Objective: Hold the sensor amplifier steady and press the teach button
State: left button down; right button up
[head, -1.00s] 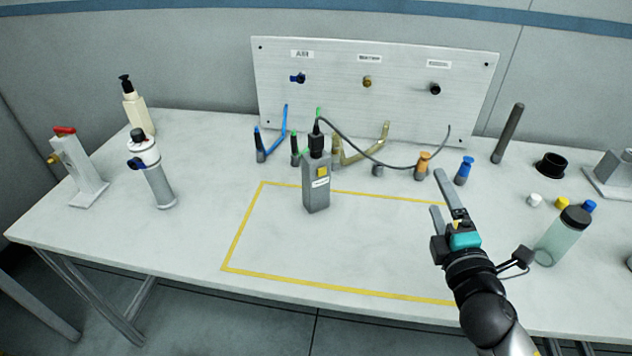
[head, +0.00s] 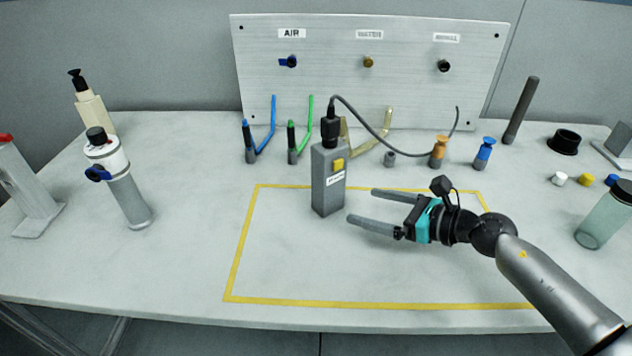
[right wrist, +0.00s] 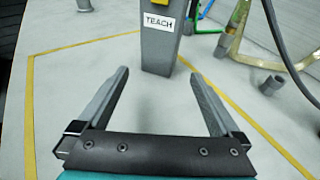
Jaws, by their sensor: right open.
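The sensor amplifier (head: 328,190) is a grey upright box with a black plug and cable on top. It stands on the table at the back edge of the yellow outline. Its yellow teach button (head: 338,164) sits on the front face above a white label. My right gripper (head: 361,206) is open and empty, just right of the amplifier, with its fingers pointing at it. In the right wrist view the amplifier (right wrist: 158,52) stands beyond the fingertips, roughly between their lines, its label reading TEACH. The teach button (right wrist: 158,28) is partly cut off at the top. My left gripper is not in view.
A metal panel (head: 330,85) stands at the back. Blue, green and clear hoses with fittings stand in front of it. The amplifier's black cable (head: 375,132) arcs right. A white-grey cylinder unit (head: 124,190) stands left, a bottle (head: 606,220) right. The yellow outline (head: 236,250) is mostly clear inside.

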aim_at(337, 199)
jog(key=shift+w+a+f, duration=0.25)
jog(key=shift+a, duration=0.1)
jog(key=shift+b+x, duration=0.3)
jog(key=shift+x, duration=0.8)
jog(key=b+x, duration=0.1)
jog(key=x, duration=0.2)
jog(key=shift+w+a+f, duration=0.1)
jog(key=shift+a+f, duration=0.05)
jog(key=shift+a, duration=0.1)
jog(key=shift+b+x, duration=0.55)
jog(key=shift+x, duration=0.55)
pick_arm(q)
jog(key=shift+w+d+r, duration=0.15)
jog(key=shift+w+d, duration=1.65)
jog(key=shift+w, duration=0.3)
pick_arm(e)
jog(key=shift+w+a+f, duration=0.1)
jog(key=shift+w+a, duration=0.15)
jog(key=shift+a, duration=0.15)
jog(key=shift+c, duration=0.2)
jog(key=c, duration=0.7)
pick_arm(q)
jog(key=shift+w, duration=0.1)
